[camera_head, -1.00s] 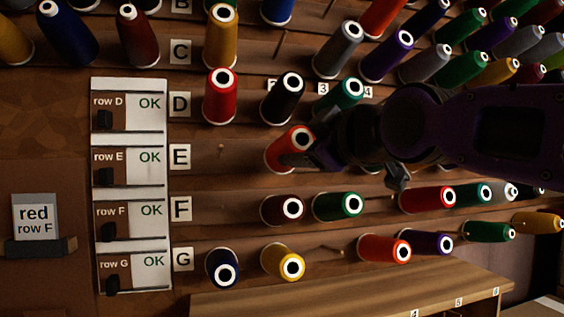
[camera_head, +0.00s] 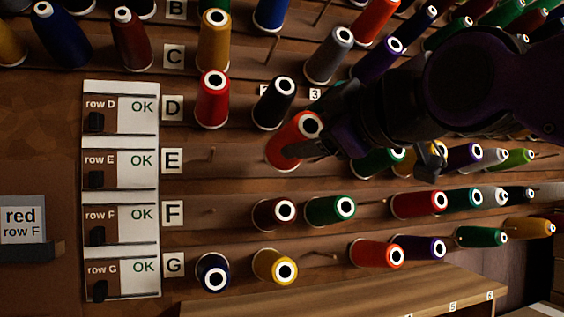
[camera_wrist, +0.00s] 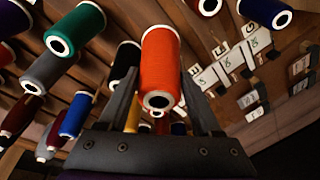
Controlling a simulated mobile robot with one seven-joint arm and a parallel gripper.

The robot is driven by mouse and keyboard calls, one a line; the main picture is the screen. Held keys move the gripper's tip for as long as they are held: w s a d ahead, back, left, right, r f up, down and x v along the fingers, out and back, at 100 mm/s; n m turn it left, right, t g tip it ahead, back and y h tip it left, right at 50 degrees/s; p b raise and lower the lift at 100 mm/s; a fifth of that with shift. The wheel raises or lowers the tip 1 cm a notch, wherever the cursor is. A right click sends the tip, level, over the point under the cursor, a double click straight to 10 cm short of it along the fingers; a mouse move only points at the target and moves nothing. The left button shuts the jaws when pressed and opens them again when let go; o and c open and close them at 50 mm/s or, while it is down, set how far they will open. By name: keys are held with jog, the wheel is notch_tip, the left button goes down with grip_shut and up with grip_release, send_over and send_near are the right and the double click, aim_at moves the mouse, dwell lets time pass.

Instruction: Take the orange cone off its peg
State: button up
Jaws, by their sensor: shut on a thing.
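The orange cone (camera_head: 290,145) is in row E, at the second position from the left, with its white-rimmed end facing out. My gripper (camera_head: 303,150) is shut on it, with a dark finger along its side. In the wrist view the cone (camera_wrist: 160,58) sits between the two dark fingers of my gripper (camera_wrist: 160,82). Its peg is hidden behind it, so I cannot tell whether the cone still touches it.
A black cone (camera_head: 274,103) is close above and a dark red cone (camera_head: 274,213) below. A green cone (camera_head: 376,162) is to the right, partly behind my arm. An empty peg (camera_head: 212,154) is at the left of row E. A wooden shelf (camera_head: 350,290) juts out below.

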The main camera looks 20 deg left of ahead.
aim_at(310, 114)
jog(key=shift+r, duration=0.1)
jog(key=shift+s+d+r+p, duration=0.5)
jog(key=shift+s+d+r, duration=0.8)
jog(key=shift+s+r, duration=0.15)
jog(key=shift+f, duration=0.1)
jog(key=shift+a, duration=0.1)
